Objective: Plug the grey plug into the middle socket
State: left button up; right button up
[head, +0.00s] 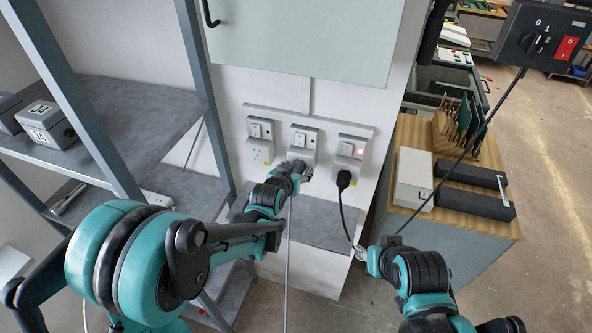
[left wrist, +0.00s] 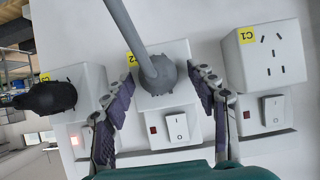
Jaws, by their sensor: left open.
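The grey plug (left wrist: 158,75) sits against the face of the middle socket (left wrist: 187,103), with its grey cable rising from it in the left wrist view. I cannot see its pins; it looks flush. My left gripper (left wrist: 160,98) is open, with one finger on each side of the plug and gaps between. In the head view the left gripper (head: 299,168) is at the middle socket (head: 303,139), largely hiding the plug, and the grey cable (head: 288,240) hangs below. My right gripper (head: 361,254) is small and low beside a black cable; its fingers are unclear.
The left socket (head: 261,150) is empty. A black plug (head: 344,180) is in the right socket (head: 350,151), whose switch glows; its black cable (head: 343,218) hangs down. A grey shelf (head: 120,125) stands left, a wooden-topped cabinet (head: 450,226) right. A wall cabinet (head: 300,40) is above.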

pick_arm(q)
jog(key=v, duration=1.2)
jog(key=s+a+f+n+g+y+b, duration=0.1)
jog(key=s+a+f+g+y+b, duration=0.1)
jog(key=s+a+f+b, duration=0.5)
jog(key=s+a+f+n+g+y+b, duration=0.1)
jog(key=s+a+f+n+g+b, duration=0.1)
jog(key=s+a+f+b, duration=0.5)
jog(key=s+f+b, duration=0.5)
jog(key=f+b, duration=0.3)
jog(key=f, duration=0.2)
jog(key=shift+s+a+f+n+g+y, duration=0.2)
jog(key=shift+a+n+g+y, duration=0.1)
jog(key=shift+a+y, duration=0.1)
